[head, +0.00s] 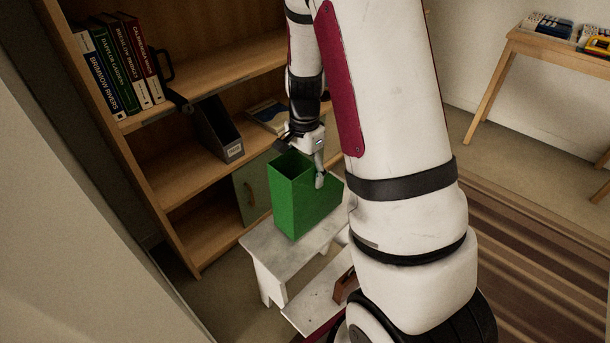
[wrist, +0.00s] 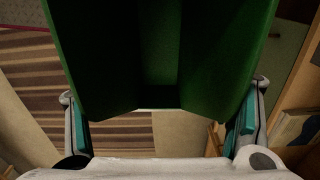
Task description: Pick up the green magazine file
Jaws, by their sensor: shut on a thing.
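The green magazine file (head: 294,199) is upright at the small white step stool in the head view. I cannot tell whether its base touches the stool or is just above it. My gripper (head: 308,168) reaches down onto the file from above, with one finger visible against its near side.
The white step stool (head: 283,250) stands in front of a wooden bookshelf (head: 160,150) with books (head: 115,65) and a dark magazine file (head: 218,130). A wooden side table (head: 545,45) stands at the back right. A striped rug (head: 530,250) covers the right floor.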

